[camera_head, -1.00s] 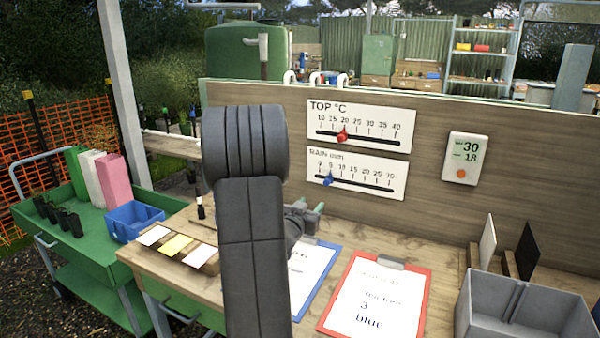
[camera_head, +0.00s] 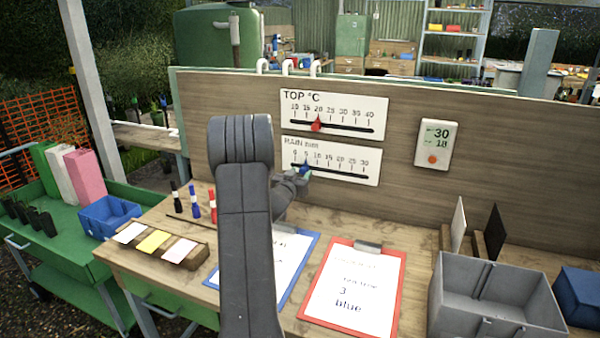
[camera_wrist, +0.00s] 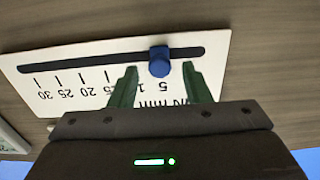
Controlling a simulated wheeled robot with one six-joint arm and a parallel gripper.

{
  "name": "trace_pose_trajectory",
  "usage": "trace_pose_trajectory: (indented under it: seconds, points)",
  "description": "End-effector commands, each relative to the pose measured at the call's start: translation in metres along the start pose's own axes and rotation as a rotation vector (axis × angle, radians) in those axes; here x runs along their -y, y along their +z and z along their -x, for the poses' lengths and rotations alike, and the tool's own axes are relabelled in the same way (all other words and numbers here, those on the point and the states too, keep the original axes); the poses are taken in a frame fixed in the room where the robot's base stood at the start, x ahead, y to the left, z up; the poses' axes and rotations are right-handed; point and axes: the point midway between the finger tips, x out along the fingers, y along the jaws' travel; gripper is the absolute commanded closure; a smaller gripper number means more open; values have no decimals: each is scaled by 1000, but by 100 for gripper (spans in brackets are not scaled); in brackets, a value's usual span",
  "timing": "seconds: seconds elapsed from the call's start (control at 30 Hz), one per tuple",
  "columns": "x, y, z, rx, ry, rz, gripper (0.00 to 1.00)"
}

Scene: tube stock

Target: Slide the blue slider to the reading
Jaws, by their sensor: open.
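The blue slider (camera_head: 305,167) sits in the dark slot of the lower white scale, RAIN mm (camera_head: 345,167), close to the 5 mark. In the wrist view the blue slider (camera_wrist: 160,62) shows between the two green fingertips, with a gap on each side. My gripper (camera_wrist: 160,72) is open around it and does not appear to touch it. In the head view my gripper (camera_head: 300,174) is at the lower scale, partly hidden by my arm. The grey display (camera_head: 436,145) shows 30 above and 18 below.
The upper scale, TOP °C (camera_head: 350,105), carries a red slider (camera_head: 317,124) near 20. A red clipboard (camera_head: 398,300) reads 3 and blue. A blue clipboard (camera_head: 308,245) lies partly behind my arm. A grey bin (camera_head: 480,325) stands at the right.

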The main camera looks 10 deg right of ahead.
Motion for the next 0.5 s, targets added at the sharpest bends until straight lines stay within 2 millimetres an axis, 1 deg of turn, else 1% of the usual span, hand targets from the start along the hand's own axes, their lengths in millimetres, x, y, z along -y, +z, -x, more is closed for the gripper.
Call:
trace_pose_trajectory:
  seconds: [0.1, 0.37, 0.4, 0.47, 0.5]
  points:
    - [0, 0, -6, 1, 0, 0, 56]
    - [0, 0, -7, 1, -1, 0, 56]
    - [0, 0, -7, 1, -1, 0, 60]
    - [0, 0, -7, 1, -1, 0, 72]
    - [0, 0, -7, 1, -1, 0, 80]
